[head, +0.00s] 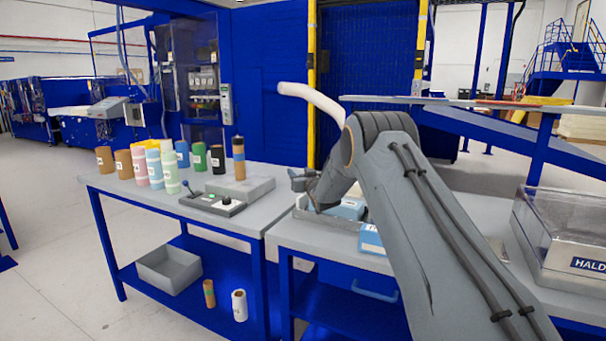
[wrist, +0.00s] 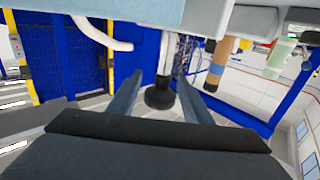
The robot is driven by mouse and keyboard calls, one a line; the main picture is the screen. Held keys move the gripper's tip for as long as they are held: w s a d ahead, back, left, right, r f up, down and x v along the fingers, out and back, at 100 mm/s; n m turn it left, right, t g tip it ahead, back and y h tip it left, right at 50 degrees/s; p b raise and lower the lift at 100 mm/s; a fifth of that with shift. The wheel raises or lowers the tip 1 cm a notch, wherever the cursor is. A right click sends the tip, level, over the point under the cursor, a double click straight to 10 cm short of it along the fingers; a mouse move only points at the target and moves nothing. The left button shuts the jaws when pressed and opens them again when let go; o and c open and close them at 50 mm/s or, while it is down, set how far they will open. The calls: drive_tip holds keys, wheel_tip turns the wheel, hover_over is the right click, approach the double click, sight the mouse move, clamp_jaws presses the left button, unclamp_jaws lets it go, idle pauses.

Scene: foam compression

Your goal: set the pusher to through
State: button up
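My gripper (head: 302,182) is above the near-left end of the right-hand table in the head view, small and partly hidden by my arm. In the wrist view, its two grey fingers (wrist: 158,88) stand apart. A black knob (wrist: 160,96) on a pale stem (wrist: 166,55) shows between them, closer to the right finger. I cannot tell whether they touch it, and no clear grip shows. No label tells me whether this knob belongs to the pusher, and its setting cannot be read. A grey control box (head: 222,205) with a small blue-tipped lever (head: 189,186) sits on the left table.
A grey tray with light blue blocks (head: 350,208) lies under my gripper. Several coloured rolls (head: 154,168) line the left table. A clear-lidded box (head: 565,225) occupies the right.

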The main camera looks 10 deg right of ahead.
clamp_jaws()
drive_tip(key=s+d, duration=0.2)
drive_tip(key=d, duration=0.2)
drive_tip(key=s+d+p, duration=0.1)
drive_tip(key=s+d, duration=0.5)
drive_tip(key=d, duration=0.1)
drive_tip(key=shift+s+d, duration=0.2)
drive_tip(key=shift+d, duration=0.1)
drive_tip(key=shift+o, duration=0.4)
unclamp_jaws()
drive_tip(key=shift+r, duration=0.1)
wheel_tip(320, 180, up, 10)
drive_tip(key=b, duration=0.2)
